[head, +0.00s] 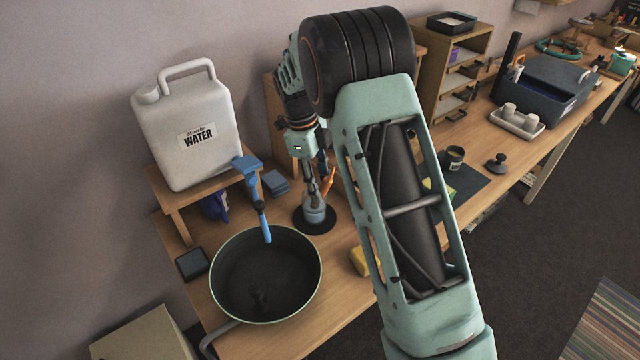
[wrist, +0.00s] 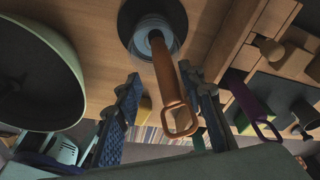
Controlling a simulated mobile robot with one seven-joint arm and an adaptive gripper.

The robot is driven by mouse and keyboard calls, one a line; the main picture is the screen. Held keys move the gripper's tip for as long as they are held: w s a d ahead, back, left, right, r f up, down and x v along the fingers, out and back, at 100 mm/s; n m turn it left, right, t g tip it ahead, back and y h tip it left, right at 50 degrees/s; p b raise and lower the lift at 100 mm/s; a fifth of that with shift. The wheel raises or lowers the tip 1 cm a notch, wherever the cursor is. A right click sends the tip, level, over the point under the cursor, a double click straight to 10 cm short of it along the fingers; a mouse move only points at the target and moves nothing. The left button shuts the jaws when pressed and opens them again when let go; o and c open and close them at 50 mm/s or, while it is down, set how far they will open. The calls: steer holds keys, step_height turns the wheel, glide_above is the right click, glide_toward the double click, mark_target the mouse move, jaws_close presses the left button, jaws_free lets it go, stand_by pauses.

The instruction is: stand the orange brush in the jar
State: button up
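The orange brush (wrist: 168,80) has a loop at its handle end and leans at a tilt, its lower end at the mouth of the glass jar (wrist: 149,27). The jar (head: 314,214) stands on a black round mat (head: 315,228). My gripper (wrist: 160,74) is open just above the jar, with the brush handle between its spread fingers. I see a gap between the brush and the left finger; whether the right finger touches it I cannot tell. In the head view the orange brush (head: 329,184) is partly hidden by my arm.
A large dark pot (head: 265,275) stands to the left. A purple looped handle (wrist: 252,105) lies to the right in the wrist view. A yellow block (head: 361,262) is in front.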

steer(key=v, duration=1.2)
steer(key=shift+d, duration=0.15)
